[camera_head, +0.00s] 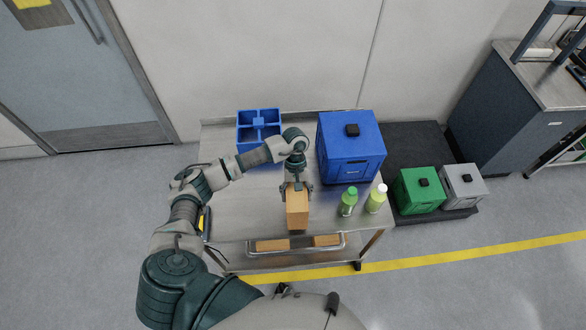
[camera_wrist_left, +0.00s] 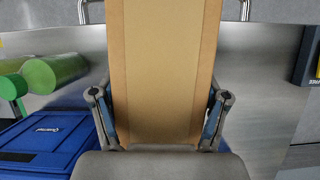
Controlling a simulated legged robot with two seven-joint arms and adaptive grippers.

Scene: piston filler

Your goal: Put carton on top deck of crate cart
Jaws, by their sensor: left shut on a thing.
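A tan carton (camera_head: 297,212) is held upright between the fingers of my left gripper (camera_head: 297,187). It fills the middle of the left wrist view (camera_wrist_left: 163,65), with a finger against each side (camera_wrist_left: 160,105). The carton is over the front middle of the steel top deck (camera_head: 235,215) of the cart; I cannot tell whether its bottom touches the deck. Two more tan cartons (camera_head: 272,245) (camera_head: 326,240) show on the lower shelf. My right gripper is not in view.
A blue divided tray (camera_head: 247,136) is at the back left. The front left deck is clear. Green (camera_head: 418,193) and grey (camera_head: 463,187) crates stand right.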

